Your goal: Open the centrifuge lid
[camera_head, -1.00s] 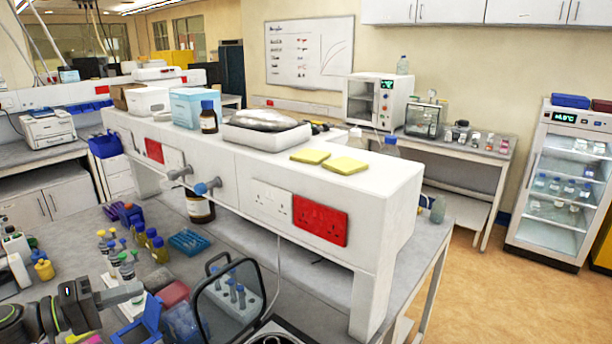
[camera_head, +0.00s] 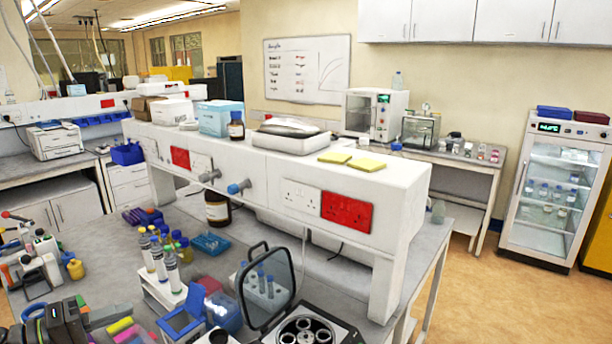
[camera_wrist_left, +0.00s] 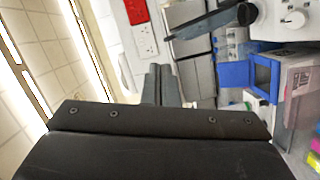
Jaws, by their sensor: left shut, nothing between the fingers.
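The centrifuge (camera_head: 345,333) is at the bottom edge of the head view, cut off by the frame. Its round rotor with several dark wells (camera_head: 305,331) is uncovered. Its lid (camera_head: 287,268), a clear window in a dark frame, stands raised and tilted up on the left side of the rotor. My left gripper (camera_head: 106,315) is low at the left of the head view, well apart from the lid. In the left wrist view its two fingers (camera_wrist_left: 161,84) are together with nothing between them. My right gripper is not in view.
A blue open box (camera_head: 184,318) and a white rack of tubes (camera_head: 160,288) stand between my left gripper and the lid. A raised white shelf (camera_head: 400,215) with sockets runs behind the centrifuge.

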